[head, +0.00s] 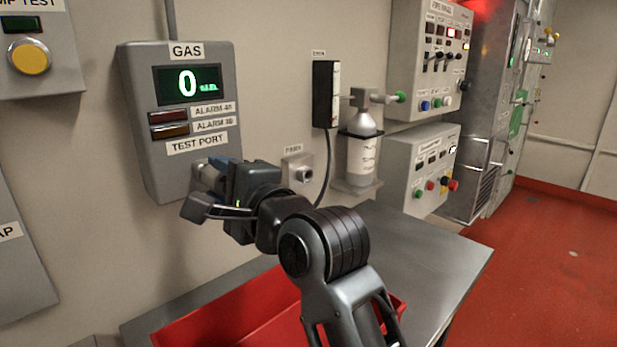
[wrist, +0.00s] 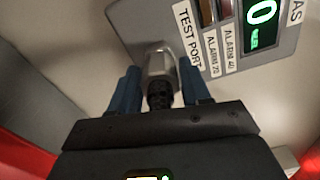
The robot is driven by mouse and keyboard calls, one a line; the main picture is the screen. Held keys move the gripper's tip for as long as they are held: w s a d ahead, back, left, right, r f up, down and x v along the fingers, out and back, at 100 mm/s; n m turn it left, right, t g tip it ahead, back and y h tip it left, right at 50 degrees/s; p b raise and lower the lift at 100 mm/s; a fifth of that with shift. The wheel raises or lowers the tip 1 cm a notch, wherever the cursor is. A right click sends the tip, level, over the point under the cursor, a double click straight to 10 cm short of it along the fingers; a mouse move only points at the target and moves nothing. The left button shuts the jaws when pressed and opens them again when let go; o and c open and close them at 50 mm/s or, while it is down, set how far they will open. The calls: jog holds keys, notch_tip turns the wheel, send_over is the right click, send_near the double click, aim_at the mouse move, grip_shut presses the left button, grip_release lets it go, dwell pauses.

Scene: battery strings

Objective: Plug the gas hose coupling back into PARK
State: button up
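The grey gas box (head: 185,120) on the wall shows a green 0, with a TEST PORT label near its bottom. My gripper (head: 212,178) is at the port, below that label. The PARK socket (head: 301,174) is a small grey wall block right of my gripper, with a dark round opening and nothing visible plugged in.
A red bin (head: 235,318) stands on the metal table (head: 440,250) under my arm. A black cable hangs from the black wall box (head: 326,95). A bottle (head: 362,150) on a bracket is right of PARK. Switch panels (head: 430,60) are farther right.

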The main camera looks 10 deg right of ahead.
grip_shut()
jog(key=shift+s, duration=0.1)
jog(key=shift+p+v, duration=0.95)
jog(key=shift+v, duration=0.9)
dwell(0.4)
jog(key=p+v, duration=0.1)
jog(key=v, duration=0.3)
jog(key=shift+s+d+p, duration=0.3)
dwell(0.4)
